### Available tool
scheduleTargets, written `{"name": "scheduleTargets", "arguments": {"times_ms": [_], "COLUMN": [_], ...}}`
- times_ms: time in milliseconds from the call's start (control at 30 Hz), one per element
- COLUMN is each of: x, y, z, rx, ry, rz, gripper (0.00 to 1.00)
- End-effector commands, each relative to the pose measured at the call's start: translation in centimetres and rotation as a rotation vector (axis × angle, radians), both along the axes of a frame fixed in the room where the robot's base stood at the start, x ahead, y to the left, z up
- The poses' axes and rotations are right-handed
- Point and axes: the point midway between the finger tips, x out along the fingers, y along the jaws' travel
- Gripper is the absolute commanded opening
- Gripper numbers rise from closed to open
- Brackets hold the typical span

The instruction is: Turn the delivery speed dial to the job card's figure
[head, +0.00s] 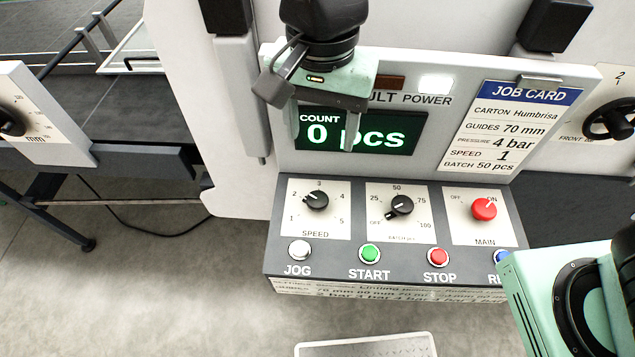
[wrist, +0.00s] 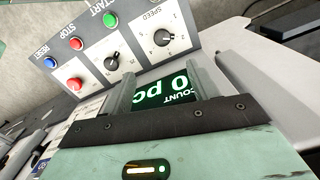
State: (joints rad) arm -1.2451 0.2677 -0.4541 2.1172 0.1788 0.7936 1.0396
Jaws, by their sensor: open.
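The SPEED dial (head: 317,200) is a black knob on a white plate marked 1 to 5, at the left of the sloped grey panel. Its pointer looks turned to the upper left, near 2, but is too small to read surely. The dial also shows in the wrist view (wrist: 163,38). The job card (head: 512,125) at upper right reads SPEED 1. My gripper (head: 322,138) is open and empty, fingers pointing down in front of the COUNT display, above and apart from the dial. In the wrist view my gripper (wrist: 160,84) has the dial beyond its fingertips.
A batch dial (head: 400,206) and red MAIN switch (head: 484,208) sit right of the SPEED dial. JOG (head: 300,250), START (head: 370,254) and STOP (head: 438,257) buttons line the panel's lower edge. The display (head: 400,135) reads 0 pcs. Open floor lies before the panel.

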Motion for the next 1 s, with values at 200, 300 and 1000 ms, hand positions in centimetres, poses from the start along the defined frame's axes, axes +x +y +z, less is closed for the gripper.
{"name": "scheduleTargets", "arguments": {"times_ms": [200,300,1000], "x": [0.3,0.3,0.3], "y": [0.4,0.4,0.3], "z": [-0.6,-2.1,-15.5], "rx": [-0.008,-0.011,-0.009], "ry": [-0.010,-0.008,-0.007], "rz": [-0.041,-0.040,-0.039], "gripper": [0.59,0.59,0.59]}}
